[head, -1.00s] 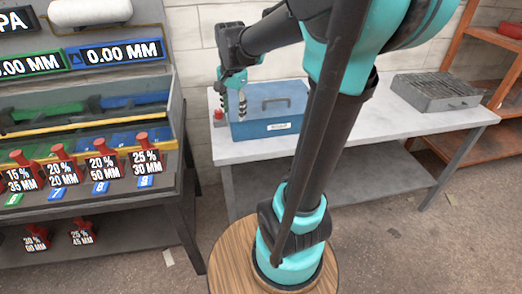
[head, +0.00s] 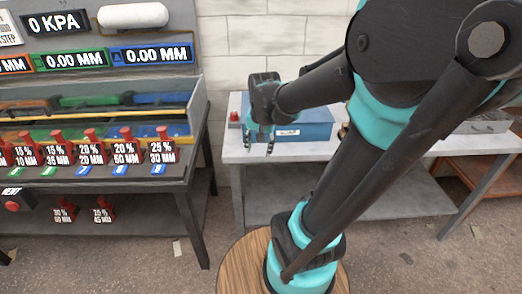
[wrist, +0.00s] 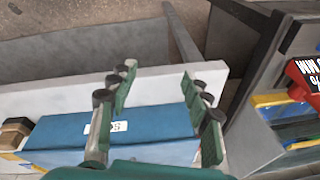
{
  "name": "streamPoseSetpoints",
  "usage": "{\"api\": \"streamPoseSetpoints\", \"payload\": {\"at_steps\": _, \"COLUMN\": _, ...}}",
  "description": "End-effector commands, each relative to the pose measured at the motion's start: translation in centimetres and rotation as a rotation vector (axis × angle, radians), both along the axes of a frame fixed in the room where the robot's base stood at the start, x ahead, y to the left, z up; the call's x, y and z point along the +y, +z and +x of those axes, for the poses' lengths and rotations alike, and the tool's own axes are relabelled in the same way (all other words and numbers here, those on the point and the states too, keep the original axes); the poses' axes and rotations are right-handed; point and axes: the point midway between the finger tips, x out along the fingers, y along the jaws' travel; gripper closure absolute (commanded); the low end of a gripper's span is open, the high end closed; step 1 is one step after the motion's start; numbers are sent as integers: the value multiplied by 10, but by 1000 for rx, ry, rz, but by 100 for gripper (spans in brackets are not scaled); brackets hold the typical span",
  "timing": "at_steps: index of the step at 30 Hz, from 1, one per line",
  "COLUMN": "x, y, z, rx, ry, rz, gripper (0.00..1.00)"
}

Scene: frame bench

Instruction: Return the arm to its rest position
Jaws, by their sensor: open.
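My gripper (head: 260,142) hangs at the end of my bent arm, in front of the blue box on the white table. In the wrist view my gripper (wrist: 158,115) has its two fingers spread wide, with nothing between them but the view of the table edge and the box behind. The blue box (head: 303,128) has a white label and stands on the white table (head: 300,152); in the wrist view the box (wrist: 60,135) lies beyond the left finger. My arm rises from a round wooden base and partly hides the table.
A grey bench (head: 190,165) at left carries red-handled labelled pieces (head: 126,143) and display panels (head: 151,55). A red button (head: 234,117) sits at the white table's left end. An orange shelf (head: 470,175) stands at right. The floor between bench and table is open.

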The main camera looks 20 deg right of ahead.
Motion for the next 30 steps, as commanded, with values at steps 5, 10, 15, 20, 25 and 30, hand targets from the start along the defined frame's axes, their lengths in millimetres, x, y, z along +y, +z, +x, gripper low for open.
{"api": "streamPoseSetpoints", "payload": {"at_steps": 5, "x": 0, "y": -1, "z": -1, "rx": -1, "ry": 7, "rz": -1, "gripper": 51}}
{"api": "streamPoseSetpoints", "payload": {"at_steps": 10, "x": 0, "y": -1, "z": -1, "rx": -1, "ry": 7, "rz": -1, "gripper": 51}}
{"api": "streamPoseSetpoints", "payload": {"at_steps": 15, "x": -3, "y": -22, "z": -21, "rx": -34, "ry": 111, "rz": -28, "gripper": 51}}
{"api": "streamPoseSetpoints", "payload": {"at_steps": 20, "x": -8, "y": -60, "z": -60, "rx": -98, "ry": 327, "rz": -97, "gripper": 51}}
{"api": "streamPoseSetpoints", "payload": {"at_steps": 25, "x": -11, "y": -81, "z": -85, "rx": -138, "ry": 469, "rz": -150, "gripper": 51}}
{"api": "streamPoseSetpoints", "payload": {"at_steps": 30, "x": -11, "y": -83, "z": -87, "rx": -143, "ry": 490, "rz": -158, "gripper": 51}}
